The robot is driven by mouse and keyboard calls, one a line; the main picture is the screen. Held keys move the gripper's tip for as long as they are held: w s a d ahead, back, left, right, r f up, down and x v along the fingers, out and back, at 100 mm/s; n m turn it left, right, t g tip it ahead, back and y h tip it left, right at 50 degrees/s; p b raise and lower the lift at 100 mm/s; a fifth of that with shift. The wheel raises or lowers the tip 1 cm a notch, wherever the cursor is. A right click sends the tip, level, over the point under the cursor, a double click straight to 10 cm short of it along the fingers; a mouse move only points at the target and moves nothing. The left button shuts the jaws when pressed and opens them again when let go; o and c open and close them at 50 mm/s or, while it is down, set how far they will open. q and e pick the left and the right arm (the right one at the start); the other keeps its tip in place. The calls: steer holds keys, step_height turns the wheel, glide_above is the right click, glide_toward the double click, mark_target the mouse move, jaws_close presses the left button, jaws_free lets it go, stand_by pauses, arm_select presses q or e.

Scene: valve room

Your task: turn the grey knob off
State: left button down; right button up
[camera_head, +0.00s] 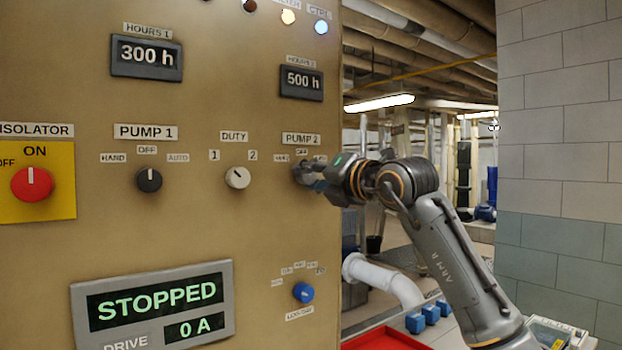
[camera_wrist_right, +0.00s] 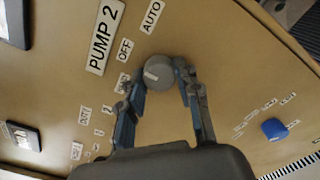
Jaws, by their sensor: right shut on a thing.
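The grey knob (camera_wrist_right: 160,68) sits on the tan panel under the PUMP 2 label, with HAND, OFF (camera_wrist_right: 125,50) and AUTO (camera_wrist_right: 152,16) labels around it. Its pale mark shows on the left side of its face in the wrist view, on the side of the OFF and HAND labels; I cannot tell exactly which it points at. My right gripper (camera_wrist_right: 161,79) is shut on the knob, one finger on each side. In the head view my right gripper (camera_head: 312,176) mostly hides the knob. My left gripper is not in view.
A dark PUMP 1 knob (camera_head: 149,180), a white DUTY knob (camera_head: 237,178) and a red isolator knob (camera_head: 32,184) are on the panel's left. A blue knob (camera_head: 303,292) is below my right gripper. A display (camera_head: 155,304) reads STOPPED, 0 A.

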steer(key=shift+r, duration=0.1)
steer(key=o, duration=1.1)
steer(key=shift+o, duration=0.2)
steer(key=v, duration=1.2)
